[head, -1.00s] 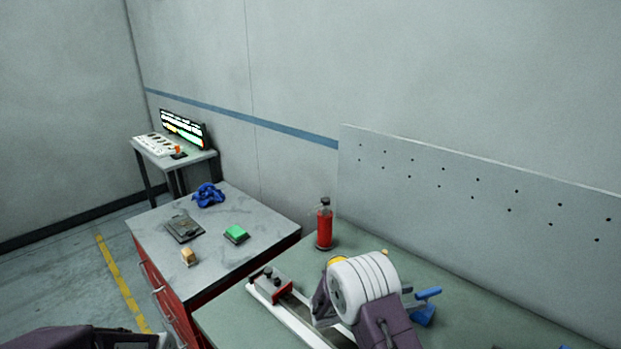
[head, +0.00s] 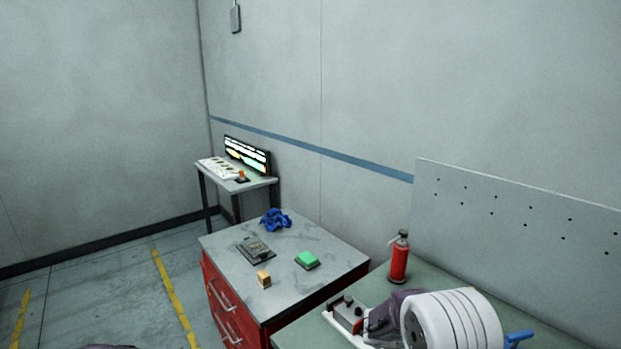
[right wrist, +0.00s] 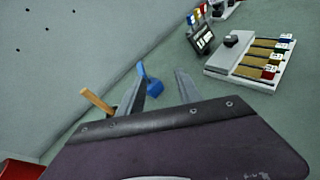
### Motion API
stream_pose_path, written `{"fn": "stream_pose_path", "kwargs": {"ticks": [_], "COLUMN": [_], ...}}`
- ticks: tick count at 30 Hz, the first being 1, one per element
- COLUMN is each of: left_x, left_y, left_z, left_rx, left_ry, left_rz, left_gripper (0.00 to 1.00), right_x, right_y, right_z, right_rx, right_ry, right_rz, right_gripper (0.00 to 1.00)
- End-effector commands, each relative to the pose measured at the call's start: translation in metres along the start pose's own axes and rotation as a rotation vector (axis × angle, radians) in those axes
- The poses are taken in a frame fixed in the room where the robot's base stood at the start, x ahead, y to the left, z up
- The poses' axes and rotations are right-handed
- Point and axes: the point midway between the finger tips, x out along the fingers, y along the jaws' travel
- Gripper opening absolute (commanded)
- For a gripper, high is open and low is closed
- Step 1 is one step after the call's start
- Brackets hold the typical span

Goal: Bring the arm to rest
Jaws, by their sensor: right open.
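My right arm, purple with a white ribbed joint (head: 455,320), is at the lower right of the head view, over the green bench. In the right wrist view my right gripper (right wrist: 158,90) is open. Its two grey fingers stand apart with nothing held between them. A blue object (right wrist: 149,85) shows beyond the fingers on the bench, apart from them as far as I can tell. My right fingertips cannot be made out in the head view. My left gripper is not in view; only a dark sliver shows at the head view's bottom edge.
A red extinguisher (head: 399,258) stands on the green bench, near a grey-and-red fixture (head: 346,314). The red-drawer cabinet (head: 222,258) carries a blue cloth-like item (head: 275,219), a green block (head: 307,260) and a dark plate (head: 256,250). A label-strip tray (right wrist: 243,78) and a wooden handle (right wrist: 97,101) show on the bench.

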Motion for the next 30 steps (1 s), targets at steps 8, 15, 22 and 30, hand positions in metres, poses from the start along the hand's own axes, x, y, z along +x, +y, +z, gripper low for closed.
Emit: {"fn": "stream_pose_path", "kwargs": {"ticks": [8,15,22,30], "left_x": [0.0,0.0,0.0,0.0], "left_y": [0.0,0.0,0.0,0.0], "left_z": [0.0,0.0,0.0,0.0], "left_rx": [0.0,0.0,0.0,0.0], "left_ry": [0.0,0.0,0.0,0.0], "left_rz": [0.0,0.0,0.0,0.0], "left_gripper": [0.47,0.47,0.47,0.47], "right_x": [-0.029,-0.135,-0.155,-0.155], "right_y": [-0.12,-0.183,-0.16,-0.16], "right_z": [-0.021,-0.105,-0.123,-0.123], "right_rx": [0.366,1.012,1.285,1.284], "right_ry": [0.424,0.868,0.937,0.935], "right_rz": [-0.364,-0.885,-1.027,-1.028], "right_gripper": [0.41,0.41,0.41,0.41]}}
